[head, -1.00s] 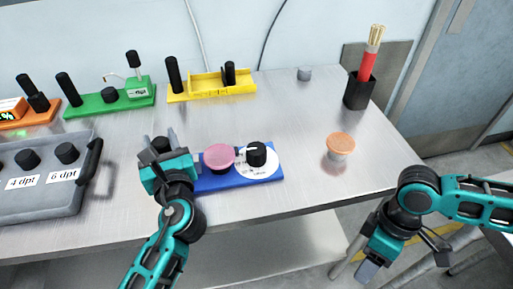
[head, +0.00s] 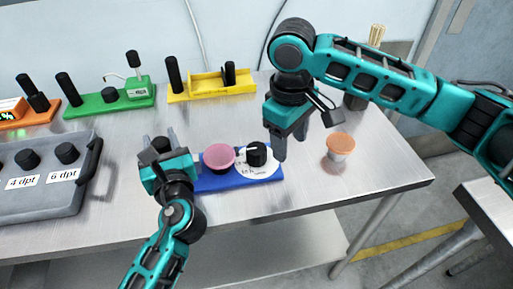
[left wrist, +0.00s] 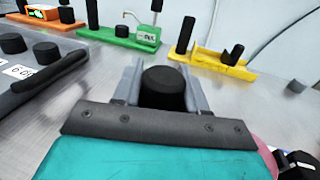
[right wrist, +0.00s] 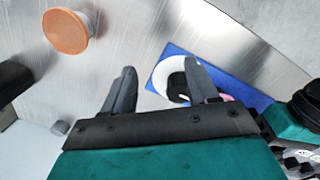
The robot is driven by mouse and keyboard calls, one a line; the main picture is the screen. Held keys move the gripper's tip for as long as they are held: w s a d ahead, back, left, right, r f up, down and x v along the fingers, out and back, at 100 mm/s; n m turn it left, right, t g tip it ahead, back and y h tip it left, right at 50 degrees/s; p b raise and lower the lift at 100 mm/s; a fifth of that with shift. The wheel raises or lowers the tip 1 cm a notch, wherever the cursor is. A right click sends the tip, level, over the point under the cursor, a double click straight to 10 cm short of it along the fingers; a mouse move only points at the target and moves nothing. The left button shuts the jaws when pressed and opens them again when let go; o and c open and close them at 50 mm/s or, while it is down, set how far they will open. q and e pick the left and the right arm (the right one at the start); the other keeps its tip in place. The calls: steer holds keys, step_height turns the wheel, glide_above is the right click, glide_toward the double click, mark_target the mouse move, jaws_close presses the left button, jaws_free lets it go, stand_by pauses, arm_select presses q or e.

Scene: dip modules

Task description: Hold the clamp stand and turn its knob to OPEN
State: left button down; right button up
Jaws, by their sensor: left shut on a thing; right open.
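The clamp stand has a blue base (head: 220,181) with a pink round pad (head: 219,157) in its middle. Its black knob (head: 256,153) sits on a white dial (head: 258,170) at the right end; the dial's lettering is too small to read. My left gripper (head: 159,140) is shut on the black post (left wrist: 164,88) at the stand's left end. My right gripper (head: 291,142) is open and empty, fingers pointing down, just right of the knob. In the right wrist view the dial (right wrist: 160,74) lies beyond the right-hand finger, which partly hides the knob.
Behind are a yellow fixture (head: 212,92) and a green fixture (head: 108,103). A grey tray (head: 45,195) with black knobs lies at left. My right arm partly hides the black brush holder (head: 354,102).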

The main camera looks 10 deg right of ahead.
mark_target(257, 148)
steer(key=w+a+r+m+y, duration=0.1)
steer(key=w+a+r+m, duration=0.4)
steer(key=a, duration=0.1)
steer(key=f, duration=1.2)
steer(key=shift+d, duration=0.2)
steer(key=c, duration=0.8)
